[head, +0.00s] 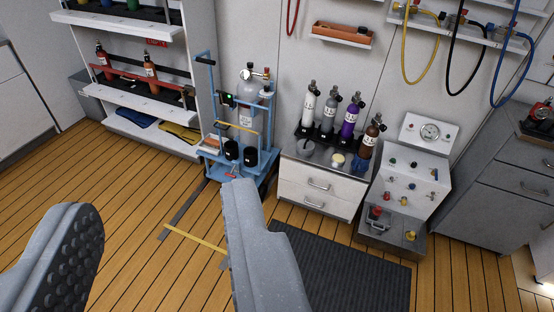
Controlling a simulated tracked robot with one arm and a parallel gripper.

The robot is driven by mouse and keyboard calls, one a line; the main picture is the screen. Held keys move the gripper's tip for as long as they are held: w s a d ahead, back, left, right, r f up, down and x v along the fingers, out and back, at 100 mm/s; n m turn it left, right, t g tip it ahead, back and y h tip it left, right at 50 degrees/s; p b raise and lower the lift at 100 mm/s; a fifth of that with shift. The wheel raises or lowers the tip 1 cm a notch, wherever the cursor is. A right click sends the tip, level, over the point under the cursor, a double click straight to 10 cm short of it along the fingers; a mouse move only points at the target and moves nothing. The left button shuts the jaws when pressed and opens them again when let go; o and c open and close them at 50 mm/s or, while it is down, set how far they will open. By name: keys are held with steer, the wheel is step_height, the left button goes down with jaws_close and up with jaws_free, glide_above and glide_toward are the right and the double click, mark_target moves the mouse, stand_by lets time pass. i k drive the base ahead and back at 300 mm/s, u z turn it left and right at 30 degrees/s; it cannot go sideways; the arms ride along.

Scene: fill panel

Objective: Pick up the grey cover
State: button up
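A small grey rounded piece (305,147), which looks like the grey cover, lies on top of the white drawer cabinet (318,188), at the left of its front edge. It is small in the head view, so its exact shape is hard to tell. My gripper (157,198) is open, with its two grey fingers wide apart in the foreground and nothing between them but floor. The cabinet and the grey piece are well beyond the fingers, to the right of the right finger's tip.
Several cylinders (348,122) stand behind the grey piece in a black rack. A small cream-topped round item (338,160) sits to its right. A blue trolley (240,165) stands left of the cabinet, a gauge panel (409,180) right. A dark mat (345,272) lies on open wooden floor.

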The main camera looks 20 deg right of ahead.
mark_target(305, 147)
steer(key=z, duration=0.1)
steer(key=k, duration=0.15)
steer(key=z, duration=0.55)
steer(key=i, duration=1)
steer(key=z, duration=0.8)
steer(key=i, duration=1.25)
steer(key=u, duration=0.55)
steer(key=i, duration=1.1)
steer(key=u, duration=0.95)
steer(key=i, duration=0.35)
steer(key=u, duration=0.1)
steer(key=k, duration=0.7)
steer(key=u, duration=0.2)
steer(key=i, duration=0.7)
